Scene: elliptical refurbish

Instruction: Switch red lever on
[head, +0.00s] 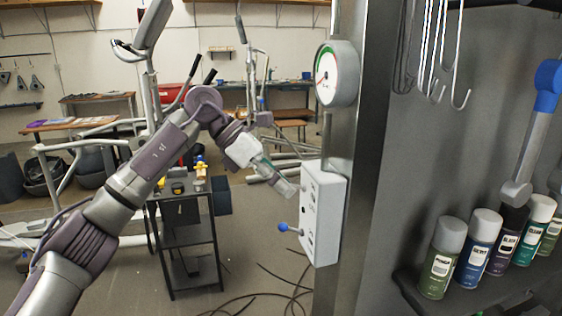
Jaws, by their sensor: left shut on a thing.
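A white control box (322,212) is fixed to the side of a grey metal post. A lever with a blue knob (283,227) sticks out to the left from its lower part. My left gripper (286,188) is at the upper left edge of the box, above the blue lever, with its fingers shut. No red lever knob shows; it appears hidden between the fingers, where the fingertips meet the box. My right gripper is out of view.
A round gauge (337,74) is mounted above the box. A grey cabinet with hooks and a shelf of spray cans (441,258) stands at the right. A black cart (183,238) stands behind my left arm. Cables lie on the floor below the box.

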